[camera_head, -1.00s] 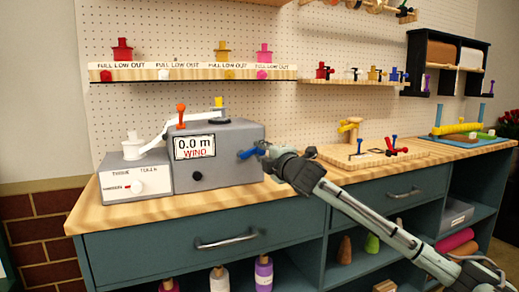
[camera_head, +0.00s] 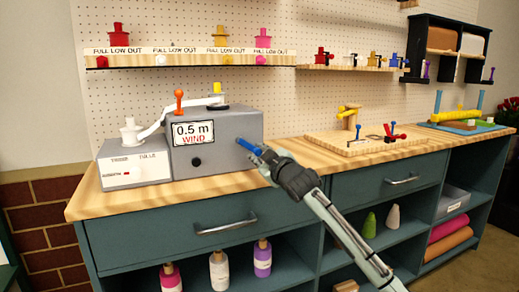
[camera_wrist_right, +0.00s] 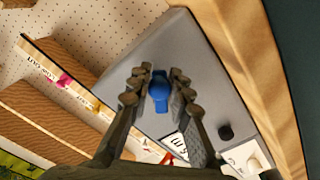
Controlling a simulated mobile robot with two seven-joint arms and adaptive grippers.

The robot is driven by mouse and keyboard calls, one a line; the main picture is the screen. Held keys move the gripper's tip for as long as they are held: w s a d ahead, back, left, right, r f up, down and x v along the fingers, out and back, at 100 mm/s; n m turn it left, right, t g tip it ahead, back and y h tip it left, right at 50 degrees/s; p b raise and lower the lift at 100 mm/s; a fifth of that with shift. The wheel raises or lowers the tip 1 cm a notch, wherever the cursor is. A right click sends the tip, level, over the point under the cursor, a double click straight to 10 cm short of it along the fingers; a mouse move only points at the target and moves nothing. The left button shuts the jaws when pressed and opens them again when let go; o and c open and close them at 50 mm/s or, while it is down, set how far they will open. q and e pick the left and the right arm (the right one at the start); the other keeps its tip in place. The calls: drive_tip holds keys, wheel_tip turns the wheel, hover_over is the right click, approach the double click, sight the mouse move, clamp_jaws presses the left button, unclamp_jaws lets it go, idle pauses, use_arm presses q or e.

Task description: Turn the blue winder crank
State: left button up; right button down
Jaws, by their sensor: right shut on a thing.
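The grey winder box (camera_head: 213,145) stands on the wooden counter, and its display reads 0.5 m over the word WIND. The blue crank (camera_head: 246,145) sticks out from the box's right side. My right gripper (camera_head: 260,153) reaches it from the lower right and is shut on the crank. In the right wrist view, the blue crank (camera_wrist_right: 159,90) lies between the two fingers of my right gripper (camera_wrist_right: 160,84), with the grey box behind it. The fingers hide part of the crank in the head view. My left gripper is not in view.
A white spool (camera_head: 131,131) sits on the smaller grey box at left, with a white ribbon running to the winder. A wooden board (camera_head: 365,146) with small clamps lies to the right. Drawers and open shelves are below.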

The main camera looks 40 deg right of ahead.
drive_tip(key=m, duration=0.3)
drive_tip(key=a+m, duration=0.1)
drive_tip(key=shift+w+a+f+m, duration=0.1)
drive_tip(key=shift+w+f+m, duration=0.05)
drive_tip(key=shift+f+m, duration=0.25)
drive_tip(key=m, duration=0.1)
drive_tip(key=a+m, duration=0.1)
drive_tip(key=m, duration=0.1)
drive_tip(key=shift+w+a+f+m, duration=0.15)
drive_tip(key=shift+a+f+m, duration=0.05)
drive_tip(key=shift+f+m, duration=0.1)
drive_tip(key=m, duration=0.1)
drive_tip(key=a+m, duration=0.1)
drive_tip(key=m, duration=0.1)
drive_tip(key=shift+w+a+m, duration=0.2)
drive_tip(key=shift+m, duration=0.1)
drive_tip(key=shift+w+a+m, duration=0.1)
drive_tip(key=shift+a+m, duration=0.3)
drive_tip(key=shift+m, duration=0.65)
drive_tip(key=shift+w+a+m, duration=0.1)
drive_tip(key=shift+a+m, duration=0.25)
drive_tip(key=shift+m, duration=0.7)
